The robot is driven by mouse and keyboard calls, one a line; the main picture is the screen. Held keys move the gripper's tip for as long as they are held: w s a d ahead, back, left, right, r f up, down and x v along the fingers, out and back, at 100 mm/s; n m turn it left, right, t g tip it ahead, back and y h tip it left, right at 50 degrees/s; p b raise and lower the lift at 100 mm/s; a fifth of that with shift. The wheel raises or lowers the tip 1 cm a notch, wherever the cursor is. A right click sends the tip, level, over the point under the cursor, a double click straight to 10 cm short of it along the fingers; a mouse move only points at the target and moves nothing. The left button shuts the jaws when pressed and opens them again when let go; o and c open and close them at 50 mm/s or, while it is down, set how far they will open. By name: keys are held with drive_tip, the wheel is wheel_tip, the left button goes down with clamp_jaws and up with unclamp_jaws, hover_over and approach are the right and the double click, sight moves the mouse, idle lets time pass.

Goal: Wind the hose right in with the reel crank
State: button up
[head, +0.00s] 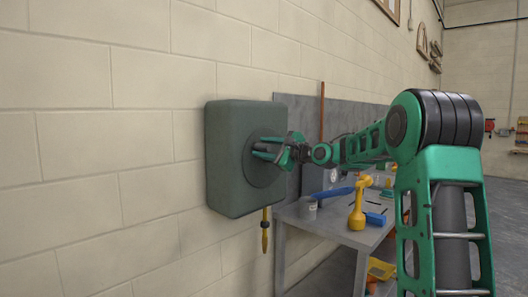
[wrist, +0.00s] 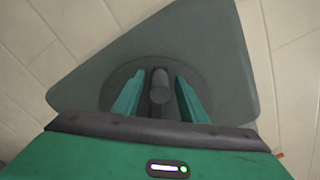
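The hose reel (head: 228,165) is a dark grey-green rounded box on the block wall, with a round disc on its front face. The grey crank knob (wrist: 160,88) stands out from the disc in the wrist view. My gripper (head: 262,150) is at the disc. In the wrist view its green fingers (wrist: 160,95) stand on either side of the knob, with a narrow gap showing on each side. A yellow hose end (head: 265,232) hangs just below the box. In the head view the fingers hide the knob.
A grey workbench (head: 335,228) stands right of the reel, with a yellow tool (head: 358,205) and blue items (head: 376,218) on it. Yellow tubs (head: 381,268) sit below. A grey back panel (head: 300,110) rises behind the bench. The wall left of the reel is clear.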

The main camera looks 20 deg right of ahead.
drive_tip(key=v, duration=1)
drive_tip(key=shift+s, duration=0.3)
drive_tip(key=shift+f, duration=0.15)
